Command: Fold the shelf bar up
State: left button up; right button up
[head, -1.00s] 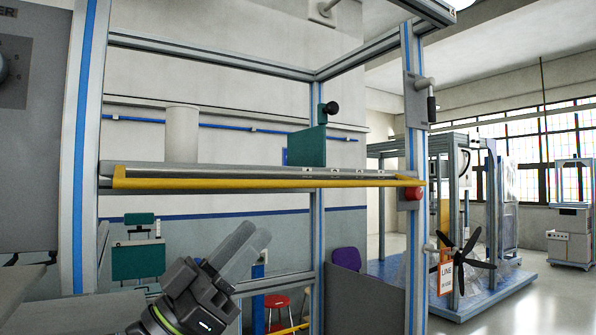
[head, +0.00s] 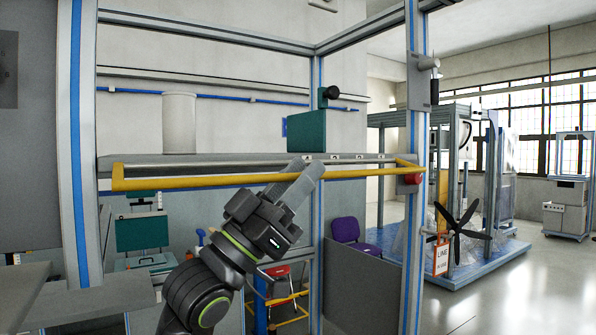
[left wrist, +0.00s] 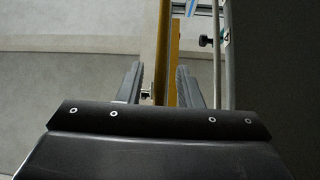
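The yellow shelf bar (head: 210,182) runs across the front of the metal frame, below and in front of the shelf edge (head: 225,158), with short yellow arms at both ends. My left gripper (head: 308,172) reaches up from below to the bar, right of its middle. In the left wrist view the two grey fingers (left wrist: 158,85) stand apart, with the yellow bar (left wrist: 168,50) passing between them, closer to the right finger. Whether a finger touches the bar is unclear. My right gripper is not in view.
Blue-striped frame posts stand at the left (head: 78,150) and right (head: 416,200). A red knob (head: 412,179) sits by the bar's right end. A white cylinder (head: 179,122) and a teal block (head: 307,130) are above the shelf line. A black star-shaped handle (head: 462,220) is at right.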

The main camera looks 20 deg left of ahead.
pick_arm(q)
jog(key=shift+c, duration=0.2)
grip_shut()
